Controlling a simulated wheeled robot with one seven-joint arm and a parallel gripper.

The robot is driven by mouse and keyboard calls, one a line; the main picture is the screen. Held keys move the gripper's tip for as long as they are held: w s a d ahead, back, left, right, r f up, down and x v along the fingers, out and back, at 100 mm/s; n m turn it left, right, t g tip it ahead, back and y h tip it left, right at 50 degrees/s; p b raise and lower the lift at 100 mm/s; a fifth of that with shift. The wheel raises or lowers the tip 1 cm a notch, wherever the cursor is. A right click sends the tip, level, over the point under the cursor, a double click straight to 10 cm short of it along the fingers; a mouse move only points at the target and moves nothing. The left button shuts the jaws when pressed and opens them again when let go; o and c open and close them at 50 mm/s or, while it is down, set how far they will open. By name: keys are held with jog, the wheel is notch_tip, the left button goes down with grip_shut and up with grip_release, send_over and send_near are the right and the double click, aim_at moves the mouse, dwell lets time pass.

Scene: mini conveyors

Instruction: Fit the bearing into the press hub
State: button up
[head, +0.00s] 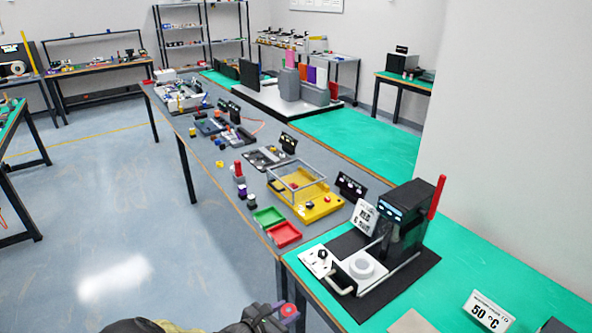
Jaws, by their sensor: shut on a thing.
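The press (402,220) is a dark machine with a red lever (437,197) on a black mat, on the green table. A pale round piece, which looks like the press hub (362,266), sits on a white sliding plate with a handle at its front. My gripper (284,311) is at the bottom edge, left of and nearer than the press, apart from it. It is shut on a small reddish round piece with a bluish middle, which seems to be the bearing (289,310). The fingers are partly cut off and small.
A green tray (269,217) and a red tray (285,234) lie on the grey table left of the press. A yellow box with a clear cover (313,212) stands behind them. A "50 °C" sign (488,311) stands at the right front. Open floor lies left.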

aim_at(372, 329)
jog(key=d+f, duration=0.2)
jog(key=d, duration=0.4)
jog(key=d+f+m+g+h, duration=0.1)
jog(key=d+f, duration=0.1)
jog(key=d, duration=0.4)
jog(key=w+d+f+m, duration=0.1)
jog(key=d+f, duration=0.1)
jog(key=d, duration=0.4)
jog(key=shift+g+h, duration=0.3)
jog(key=shift+g, duration=0.1)
jog(key=shift+r, duration=0.1)
jog(key=shift+d, duration=0.1)
jog(key=d, duration=0.6)
jog(key=shift+d, duration=0.4)
